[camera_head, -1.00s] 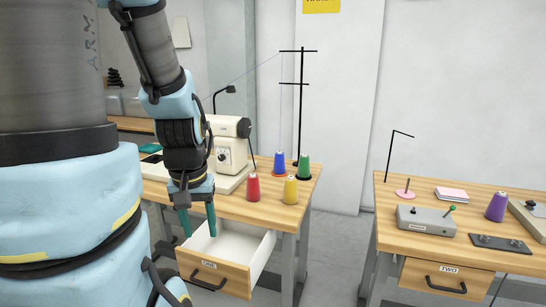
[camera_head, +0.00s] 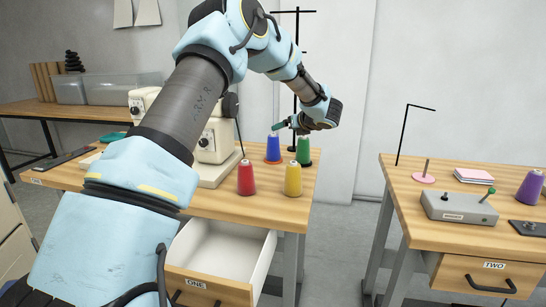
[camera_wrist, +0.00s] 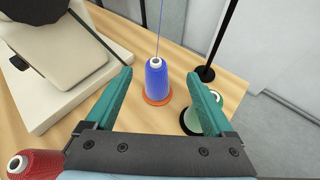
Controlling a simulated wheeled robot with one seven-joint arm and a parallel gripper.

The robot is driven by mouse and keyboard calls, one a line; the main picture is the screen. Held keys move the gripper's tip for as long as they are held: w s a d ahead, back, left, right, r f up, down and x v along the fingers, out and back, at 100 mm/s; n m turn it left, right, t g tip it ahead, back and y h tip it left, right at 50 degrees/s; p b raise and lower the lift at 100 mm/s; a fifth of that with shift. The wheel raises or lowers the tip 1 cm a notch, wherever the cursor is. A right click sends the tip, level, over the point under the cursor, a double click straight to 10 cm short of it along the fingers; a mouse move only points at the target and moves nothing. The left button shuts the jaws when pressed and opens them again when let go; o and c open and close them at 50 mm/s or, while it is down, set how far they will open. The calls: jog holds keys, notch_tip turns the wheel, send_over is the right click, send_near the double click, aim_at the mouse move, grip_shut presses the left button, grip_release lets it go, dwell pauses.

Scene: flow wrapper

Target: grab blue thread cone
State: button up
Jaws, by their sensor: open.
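The blue thread cone (camera_head: 273,149) stands upright on an orange base at the back of the left table. In the wrist view the blue cone (camera_wrist: 157,80) shows ahead, between the lines of my two teal fingers, with a thread rising from its top. My gripper (camera_head: 283,128) is open and empty, above and close to the blue cone in the head view. In the wrist view my gripper (camera_wrist: 160,85) has its fingers spread wide, and no contact with the cone is visible.
The green cone (camera_head: 303,151) stands close right of the blue one, partly behind my right finger in the wrist view. Red (camera_head: 246,178) and yellow (camera_head: 292,180) cones stand in front. A sewing machine (camera_wrist: 65,60) is at left, a black thread stand (camera_head: 296,80) behind. The drawer (camera_head: 215,255) below is open.

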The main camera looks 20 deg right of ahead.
aim_at(276, 136)
jog(key=w+a+f+p, duration=0.1)
jog(key=w+f, duration=0.1)
jog(key=w+f+n, duration=0.1)
jog(key=w+f, duration=0.1)
jog(key=w, duration=0.1)
jog(key=w+a+f+n+p, duration=0.1)
jog(key=w+f, duration=0.1)
jog(key=w, duration=0.1)
jog(key=shift+w+a+g+y+p, duration=0.25)
jog(key=shift+a+g+y+p, duration=0.05)
jog(key=shift+y+p, duration=0.1)
grip_shut()
dwell(0.6)
